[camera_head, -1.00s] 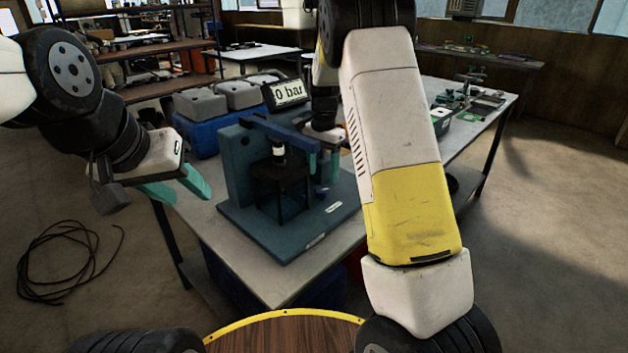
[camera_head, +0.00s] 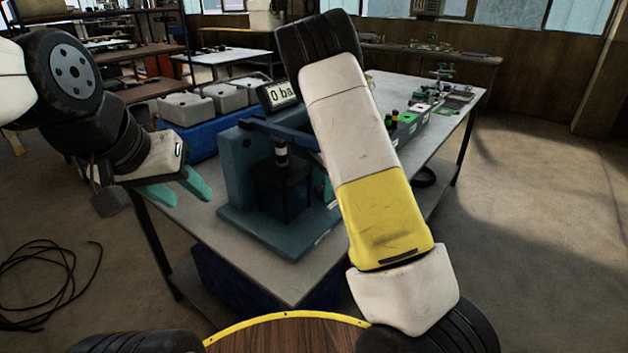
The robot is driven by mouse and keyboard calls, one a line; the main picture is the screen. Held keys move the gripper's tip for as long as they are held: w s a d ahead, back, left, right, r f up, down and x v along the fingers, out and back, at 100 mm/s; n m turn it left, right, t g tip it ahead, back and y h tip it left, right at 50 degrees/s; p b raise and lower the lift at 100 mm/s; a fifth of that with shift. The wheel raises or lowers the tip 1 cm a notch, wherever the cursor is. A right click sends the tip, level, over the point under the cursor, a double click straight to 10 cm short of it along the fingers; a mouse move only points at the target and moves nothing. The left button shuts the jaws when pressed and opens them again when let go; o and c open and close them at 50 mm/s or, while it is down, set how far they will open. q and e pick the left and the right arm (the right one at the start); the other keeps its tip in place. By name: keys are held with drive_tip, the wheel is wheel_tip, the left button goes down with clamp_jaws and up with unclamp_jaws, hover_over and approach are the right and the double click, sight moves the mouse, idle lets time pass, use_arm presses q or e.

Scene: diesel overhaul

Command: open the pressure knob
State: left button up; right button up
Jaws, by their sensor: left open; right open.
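The blue press-like test stand (camera_head: 238,165) stands on the grey table, with a display (camera_head: 281,94) reading "0 ba", its right end covered by my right arm. A dark block (camera_head: 283,190) sits in the stand below the blue beam. I cannot make out the pressure knob; my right forearm covers the stand's right side. My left gripper (camera_head: 180,193) is open and empty, left of the stand and apart from it. My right gripper is mostly hidden behind my forearm; only a teal sliver of a finger (camera_head: 328,188) shows beside the stand's right side.
Grey cylinder-head-like blocks (camera_head: 188,108) sit on a blue box (camera_head: 195,135) behind the stand. A tray with green and black parts (camera_head: 405,122) lies on the table to the right. The table's near corner (camera_head: 290,285) is bare. A black cable coil (camera_head: 40,285) lies on the floor.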

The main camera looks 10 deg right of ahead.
drive_tip(key=shift+f, duration=0.35)
clamp_jaws()
drive_tip(key=shift+n, duration=0.3)
drive_tip(key=n, duration=0.3)
drive_tip(key=shift+n, duration=1.7)
